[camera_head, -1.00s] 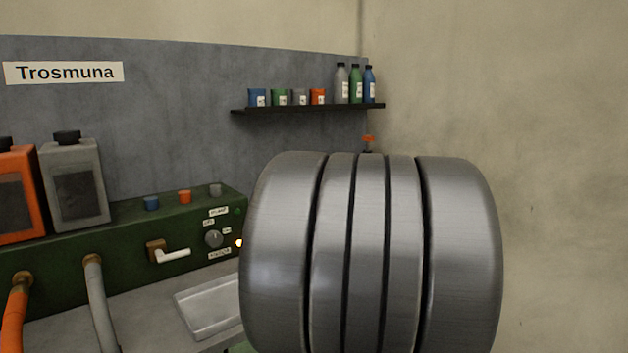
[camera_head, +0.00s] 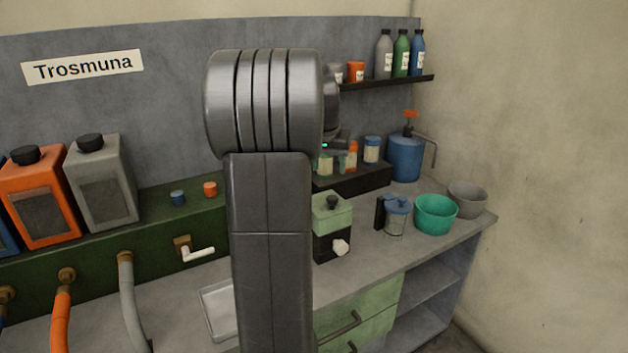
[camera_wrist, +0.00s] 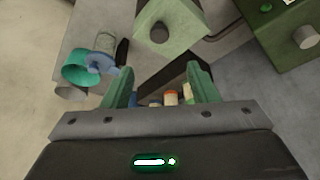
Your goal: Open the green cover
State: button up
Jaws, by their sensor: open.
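The pale green cover (camera_head: 330,218) with a black knob sits on top of a small black box (camera_head: 326,247) with a white knob on its front. It looks closed in the head view, and my arm hides its left side. In the wrist view the green cover (camera_wrist: 180,20) and its dark knob (camera_wrist: 158,33) are at the top middle, beyond the fingertips. My gripper (camera_wrist: 165,70) is open and empty, its two green fingers apart and not touching the cover. In the head view my arm hides most of the gripper.
A blue-lidded jar (camera_head: 396,217), a teal bowl (camera_head: 436,214) and a grey bowl (camera_head: 467,198) stand right of the box. Jars on a dark riser (camera_head: 355,181) and a blue pump bottle (camera_head: 405,158) stand behind. A metal tray (camera_head: 216,312) lies left.

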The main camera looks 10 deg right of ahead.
aim_at(332, 198)
jog(key=p+x, duration=0.1)
jog(key=x, duration=1.2)
jog(key=shift+w+d+f, duration=0.1)
jog(key=shift+f, duration=0.2)
grip_shut()
